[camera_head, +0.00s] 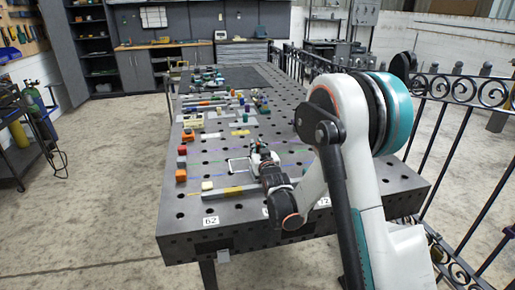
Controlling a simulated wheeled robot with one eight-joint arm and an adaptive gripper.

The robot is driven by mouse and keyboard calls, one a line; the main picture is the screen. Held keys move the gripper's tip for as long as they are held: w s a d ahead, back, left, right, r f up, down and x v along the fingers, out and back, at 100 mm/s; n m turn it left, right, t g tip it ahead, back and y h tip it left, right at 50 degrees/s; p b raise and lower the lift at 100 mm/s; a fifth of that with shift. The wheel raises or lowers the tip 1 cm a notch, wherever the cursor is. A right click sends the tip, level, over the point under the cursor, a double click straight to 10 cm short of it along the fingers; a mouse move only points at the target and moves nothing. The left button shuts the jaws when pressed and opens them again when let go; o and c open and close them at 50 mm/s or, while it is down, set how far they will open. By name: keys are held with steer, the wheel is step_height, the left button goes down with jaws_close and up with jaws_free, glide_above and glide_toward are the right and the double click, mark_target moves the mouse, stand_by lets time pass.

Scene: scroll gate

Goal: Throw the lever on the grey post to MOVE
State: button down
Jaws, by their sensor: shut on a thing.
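My gripper (261,155) is low over the near half of the dark perforated metal table (196,222), at the end of my arm. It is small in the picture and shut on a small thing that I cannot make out. My wrist and the gripper body hide most of what is between the fingers. I cannot pick out the grey post, its lever or a MOVE mark with certainty.
A grey bar with a yellow band (234,191) lies left of my wrist. Orange and red blocks (181,175) line the left edge. Several small parts cover the table's far half. A black scrollwork fence (462,88) runs along the right.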

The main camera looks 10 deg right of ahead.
steer(key=w+f+g+p, duration=0.3)
steer(key=w+g+p, duration=0.6)
steer(key=g, duration=0.2)
steer(key=shift+w+g, duration=0.15)
steer(key=shift+g, duration=0.15)
stand_by(0.5)
steer(key=c, duration=1.6)
jaws_free()
steer(key=shift+o, duration=0.2)
steer(key=v, duration=1.2)
